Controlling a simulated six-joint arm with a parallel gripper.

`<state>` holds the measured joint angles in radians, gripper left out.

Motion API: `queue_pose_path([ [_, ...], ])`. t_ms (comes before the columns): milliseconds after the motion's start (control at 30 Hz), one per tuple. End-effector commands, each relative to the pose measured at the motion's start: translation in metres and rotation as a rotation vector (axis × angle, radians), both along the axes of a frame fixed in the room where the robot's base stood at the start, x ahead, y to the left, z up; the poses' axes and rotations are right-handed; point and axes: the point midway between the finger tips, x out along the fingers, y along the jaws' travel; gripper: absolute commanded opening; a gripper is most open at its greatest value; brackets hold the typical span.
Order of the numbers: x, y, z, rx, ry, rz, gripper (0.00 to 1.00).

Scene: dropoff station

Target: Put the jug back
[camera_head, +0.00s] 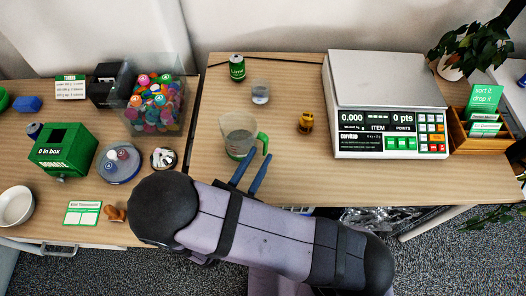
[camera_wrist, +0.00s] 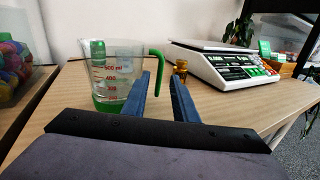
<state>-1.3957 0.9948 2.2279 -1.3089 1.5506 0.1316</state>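The jug (camera_head: 238,141) is a clear measuring jug with a green base and green handle, upright on the right-hand table near its left front. In the wrist view the jug (camera_wrist: 116,78) stands just ahead and to the left, with red markings and its green handle on the right. My gripper (camera_head: 255,168) is open and empty, with two blue fingers pointing at the handle side of the jug. In the wrist view my gripper (camera_wrist: 160,88) has its fingers apart, the left one close to the handle. I cannot tell whether it touches.
A glass (camera_head: 260,92) and a green can (camera_head: 237,67) stand behind the jug. A small amber bottle (camera_head: 306,122) and a scale (camera_head: 386,105) are to the right. On the left table are a tub of colourful balls (camera_head: 155,100) and a green donation box (camera_head: 64,150).

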Motion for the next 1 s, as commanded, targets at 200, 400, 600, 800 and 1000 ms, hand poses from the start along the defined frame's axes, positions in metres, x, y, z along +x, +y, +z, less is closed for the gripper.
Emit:
queue_pose_path([
  [200,0.002,-0.001,0.037,0.005,-0.001,-0.004,0.26],
  [400,0.002,-0.001,0.056,0.003,-0.001,-0.004,0.26],
  [600,0.002,-0.002,0.064,0.001,-0.001,-0.004,0.26],
  [800,0.002,-0.002,0.065,0.001,-0.001,-0.005,0.26],
  [1000,0.004,-0.018,0.065,0.028,0.017,-0.073,0.26],
])
